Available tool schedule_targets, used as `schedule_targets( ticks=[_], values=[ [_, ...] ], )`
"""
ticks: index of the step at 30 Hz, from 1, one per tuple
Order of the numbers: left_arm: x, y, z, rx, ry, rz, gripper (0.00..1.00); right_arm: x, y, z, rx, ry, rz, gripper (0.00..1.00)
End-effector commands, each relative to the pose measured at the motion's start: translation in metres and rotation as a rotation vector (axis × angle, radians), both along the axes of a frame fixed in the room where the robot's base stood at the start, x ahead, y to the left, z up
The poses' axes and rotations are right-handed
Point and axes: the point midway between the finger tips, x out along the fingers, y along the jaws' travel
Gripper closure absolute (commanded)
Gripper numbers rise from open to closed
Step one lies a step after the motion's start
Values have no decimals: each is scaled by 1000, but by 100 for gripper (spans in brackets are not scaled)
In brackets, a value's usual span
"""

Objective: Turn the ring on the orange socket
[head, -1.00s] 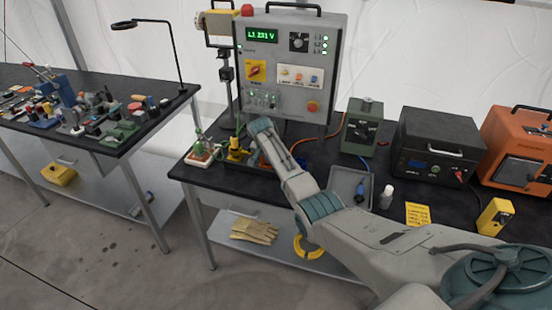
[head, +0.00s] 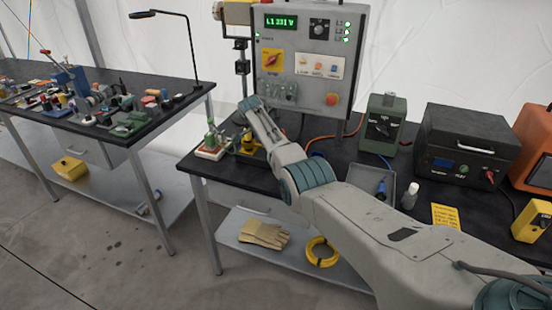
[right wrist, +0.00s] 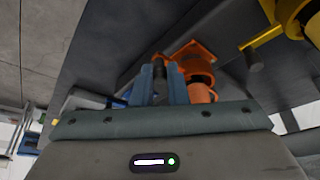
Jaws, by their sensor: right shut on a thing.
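The orange socket (right wrist: 196,58) shows in the right wrist view, just beyond my right gripper's fingertips. My right gripper (right wrist: 162,82) has its two blue-grey fingers closed on a narrow dark part at the socket's near side, which looks like a lug of its ring. The fingers hide most of that part. In the head view my right arm reaches in from the right, its forearm end (head: 256,112) in front of the control panel, and the orange socket is hidden there. The left gripper is out of view.
A yellow socket (right wrist: 293,14) is beside the orange one; it also shows in the head view (head: 247,145). A green socket on a pale base (head: 210,145) stands left of it. The control panel (head: 280,85) rises behind. A grey tray (head: 362,172) lies to the right.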

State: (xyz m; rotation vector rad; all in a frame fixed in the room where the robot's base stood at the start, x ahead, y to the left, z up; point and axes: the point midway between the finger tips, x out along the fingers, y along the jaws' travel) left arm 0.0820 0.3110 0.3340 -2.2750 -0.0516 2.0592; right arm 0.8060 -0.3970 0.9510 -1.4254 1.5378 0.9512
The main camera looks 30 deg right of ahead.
Motion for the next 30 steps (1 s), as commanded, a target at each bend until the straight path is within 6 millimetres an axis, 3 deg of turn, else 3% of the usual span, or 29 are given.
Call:
schedule_targets(
  ticks=[15, 16, 19, 30],
  values=[
    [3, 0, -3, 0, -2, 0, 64, 1, 1, 1, 1, -2, -18, 100],
    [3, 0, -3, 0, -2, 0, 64, 1, 1, 1, 1, -2, -18, 83],
    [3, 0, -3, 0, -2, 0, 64, 1, 1, 1, 1, -2, -18, 66],
    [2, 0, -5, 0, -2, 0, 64, 2, 4, 6, 1, -2, -17, 66]
  ],
)
